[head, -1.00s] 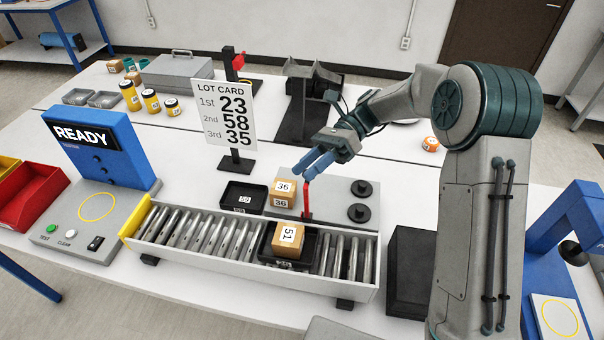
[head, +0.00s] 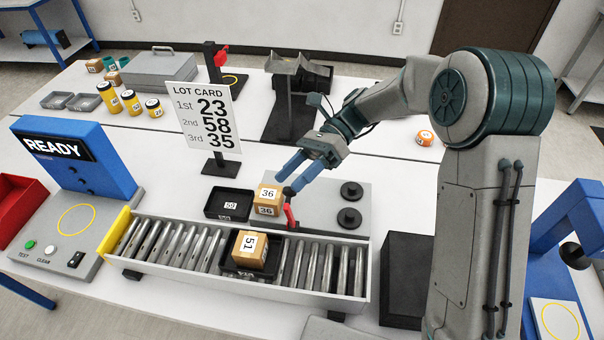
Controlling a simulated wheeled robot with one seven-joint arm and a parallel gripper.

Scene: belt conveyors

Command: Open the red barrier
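The red barrier (head: 289,214) is a small red arm at the back edge of the roller conveyor (head: 334,284), just right of the box marked 36. Its upper end is close below my fingertips and partly hidden there. My gripper (head: 284,186) points down and left with two blue fingers a little apart. I see nothing held between them. The fingertips are at or very near the top of the barrier; I cannot tell whether they touch. A box marked 51 (head: 250,249) sits in a black tray (head: 228,264) on the rollers, left of the barrier.
The box marked 36 (head: 267,198) stands close left of my fingertips. A black tray marked 59 (head: 229,203) lies left of it. The lot card (head: 208,120) stands behind. Two black knobs (head: 351,191) are right of the barrier. A READY console (head: 78,160) is at the left.

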